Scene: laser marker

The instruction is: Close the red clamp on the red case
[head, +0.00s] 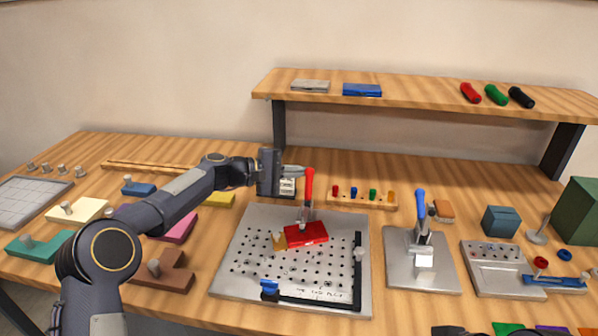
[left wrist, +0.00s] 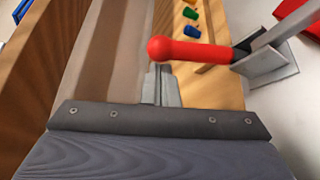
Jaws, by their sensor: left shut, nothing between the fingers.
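The red case (head: 312,232) lies on a perforated metal plate (head: 240,270), with a small orange-brown block (head: 279,241) at its left side. The red clamp handle (head: 309,188) stands upright behind the case, above its metal linkage (head: 304,216). My left gripper (head: 302,170) is shut and empty, with its fingertips right beside the upper part of the red handle. In the left wrist view, the red handle (left wrist: 195,52) crosses just beyond the closed fingertips (left wrist: 160,72); I cannot tell whether they touch. My right gripper is not in view.
A blue-handled clamp (head: 420,205) stands on another plate to the right. A wooden rack with coloured pegs (head: 362,199) is behind the perforated plate. A raised shelf (head: 430,106) spans the back. A black rail (head: 358,275) edges the plate's right side.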

